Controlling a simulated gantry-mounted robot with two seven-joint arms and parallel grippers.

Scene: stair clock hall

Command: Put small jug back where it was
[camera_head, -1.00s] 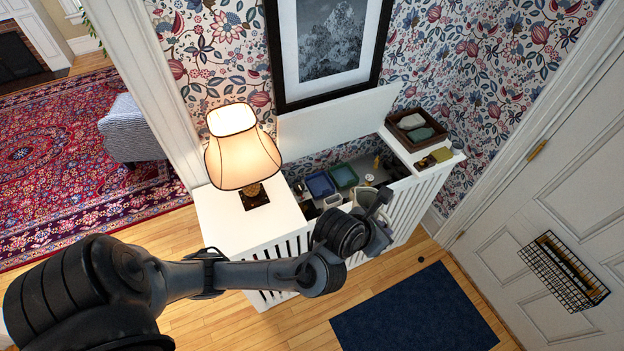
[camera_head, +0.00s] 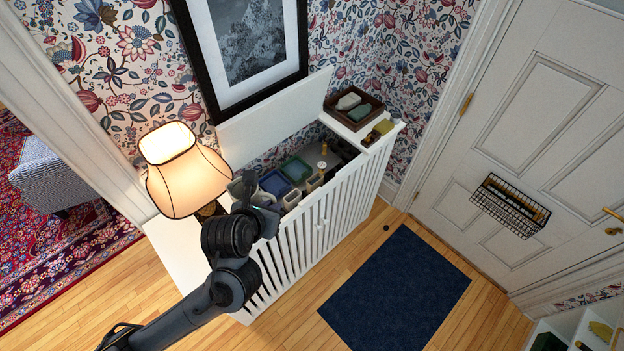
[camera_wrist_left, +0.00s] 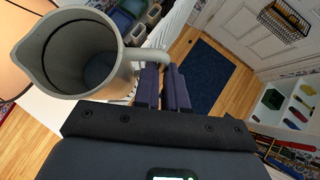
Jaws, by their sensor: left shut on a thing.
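The small jug (camera_wrist_left: 78,55) is grey with a pouring lip and a looped handle, and it looks empty. It fills the upper left of the left wrist view. My left gripper (camera_wrist_left: 166,86) is shut on its handle. In the head view, the left gripper (camera_head: 262,203) is over the left part of the open white cabinet (camera_head: 318,222), close to the lamp. The jug (camera_head: 241,186) shows there only as a small grey shape, partly hidden by the gripper. My right gripper is not in view.
A lit lamp (camera_head: 184,178) stands on the cabinet's left end, close to the gripper. The cabinet's lid (camera_head: 275,118) is raised. Inside are a blue bin (camera_head: 275,183), a green bin (camera_head: 296,170) and other items. A brown tray (camera_head: 353,107) sits on the right end.

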